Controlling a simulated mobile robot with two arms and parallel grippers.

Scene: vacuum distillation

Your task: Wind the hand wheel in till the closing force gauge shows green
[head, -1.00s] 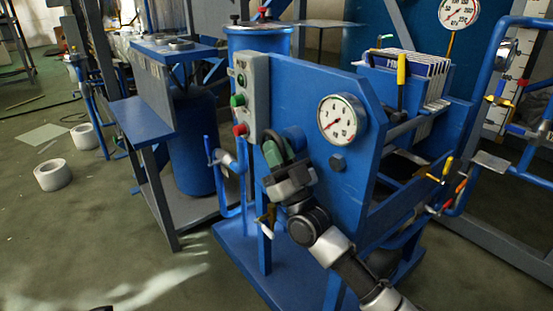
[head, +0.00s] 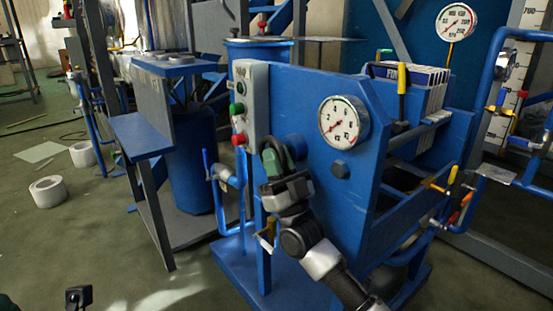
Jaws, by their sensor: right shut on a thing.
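The hand wheel (head: 293,146), a dark ring with little of it visible, is on the front of the blue press frame (head: 300,95), below and left of the gauge. My right gripper (head: 274,160) is at the wheel, shut on it, and hides most of it. The closing force gauge (head: 343,122) is a round white dial on the frame. Its red needle points to the lower left, near the low end of the scale. A small black part (head: 77,297) at the bottom left seems to belong to my left gripper; its fingers cannot be made out.
A grey box with green and red buttons (head: 239,110) sits just left of the wheel. A blue pipe with a valve (head: 232,183) stands below it. A blue-topped bench (head: 140,135) is further left. A second gauge (head: 456,22) stands behind. The floor at lower left is clear.

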